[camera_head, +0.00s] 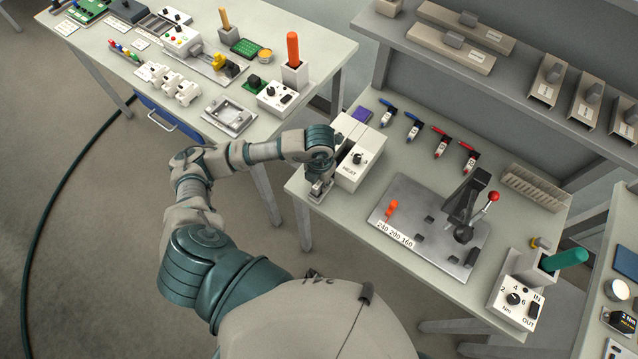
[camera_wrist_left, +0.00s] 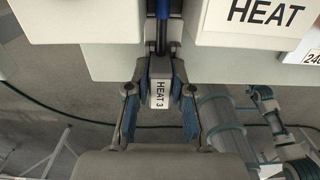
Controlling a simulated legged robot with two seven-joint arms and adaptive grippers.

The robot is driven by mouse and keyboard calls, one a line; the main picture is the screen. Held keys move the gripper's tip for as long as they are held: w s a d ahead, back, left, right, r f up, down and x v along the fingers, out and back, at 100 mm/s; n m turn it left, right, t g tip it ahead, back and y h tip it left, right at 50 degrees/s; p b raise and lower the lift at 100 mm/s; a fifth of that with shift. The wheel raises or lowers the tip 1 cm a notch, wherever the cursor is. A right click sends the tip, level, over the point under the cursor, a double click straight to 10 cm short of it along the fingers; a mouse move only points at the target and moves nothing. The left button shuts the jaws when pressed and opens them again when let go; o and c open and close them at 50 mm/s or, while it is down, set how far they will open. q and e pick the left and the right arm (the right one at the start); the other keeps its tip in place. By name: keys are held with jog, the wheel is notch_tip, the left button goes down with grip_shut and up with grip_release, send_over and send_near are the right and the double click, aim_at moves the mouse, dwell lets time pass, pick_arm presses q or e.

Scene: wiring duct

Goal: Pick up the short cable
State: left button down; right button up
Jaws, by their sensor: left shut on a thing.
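My left gripper (camera_head: 318,190) is at the table's left front corner beside the HEAT box. In the left wrist view its fingers (camera_wrist_left: 160,105) are shut on a light block labelled HEAT 3 (camera_wrist_left: 159,93). A dark cable with a blue part (camera_wrist_left: 165,18) runs from this block up between two pale boxes. Its far end is out of the wrist view, and the head view hides the held piece. Several similar short tagged cables lie apart on the table: blue ones (camera_head: 413,127) and red ones (camera_head: 440,144). I cannot tell their lengths. My right gripper is not in view.
The white HEAT box (camera_head: 357,172) stands close beside my left gripper. A metal plate (camera_head: 405,210) with a red-knobbed lever tool (camera_head: 465,208) lies to the right. A ribbed rack (camera_head: 535,188) and a torque box (camera_head: 516,300) stand farther right. Another bench (camera_head: 200,100) stands left.

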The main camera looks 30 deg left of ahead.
pick_arm(q)
jog(key=shift+f, duration=0.1)
jog(key=shift+d, duration=0.25)
notch_tip(320, 180, up, 4)
jog(key=shift+w+r, duration=0.1)
jog(key=r, duration=0.5)
jog(key=shift+a+r, duration=0.25)
jog(key=shift+r, duration=0.05)
jog(key=shift+d+r, duration=0.25)
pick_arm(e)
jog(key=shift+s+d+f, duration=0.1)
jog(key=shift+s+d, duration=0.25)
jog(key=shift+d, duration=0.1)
